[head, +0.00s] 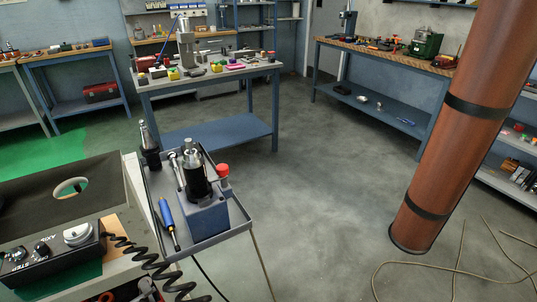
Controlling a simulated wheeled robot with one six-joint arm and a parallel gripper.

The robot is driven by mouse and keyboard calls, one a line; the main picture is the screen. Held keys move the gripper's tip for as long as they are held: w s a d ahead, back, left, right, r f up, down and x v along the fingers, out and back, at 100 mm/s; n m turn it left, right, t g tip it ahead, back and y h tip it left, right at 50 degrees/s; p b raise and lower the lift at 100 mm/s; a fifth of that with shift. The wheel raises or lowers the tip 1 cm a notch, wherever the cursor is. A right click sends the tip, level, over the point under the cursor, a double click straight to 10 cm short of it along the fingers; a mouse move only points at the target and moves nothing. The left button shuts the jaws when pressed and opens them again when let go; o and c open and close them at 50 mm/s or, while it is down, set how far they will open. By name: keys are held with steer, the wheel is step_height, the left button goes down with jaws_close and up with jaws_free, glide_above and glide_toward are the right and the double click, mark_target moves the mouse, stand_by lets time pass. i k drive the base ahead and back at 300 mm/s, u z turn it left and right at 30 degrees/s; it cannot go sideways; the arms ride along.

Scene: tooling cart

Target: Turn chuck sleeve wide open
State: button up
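The chuck (190,155) stands upright on a blue block (207,218) in the grey tray of the tooling cart (238,232). A dark sleeve (197,185) wraps its body below a silver upper part. Whether its jaws are open or closed is too small to tell. My gripper is not in view, and nothing visible touches the chuck.
A blue-handled tool (166,214) lies left of the block, a tool holder (149,150) stands at the back left corner, and a red-capped item (223,174) is at right. A control box (55,250) with coiled cable is left.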

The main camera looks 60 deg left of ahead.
mark_target(196, 172)
steer(key=z, duration=0.15)
steer(key=k, duration=1.15)
steer(key=u, duration=1.3)
steer(key=i, duration=0.5)
steer(key=u, duration=0.1)
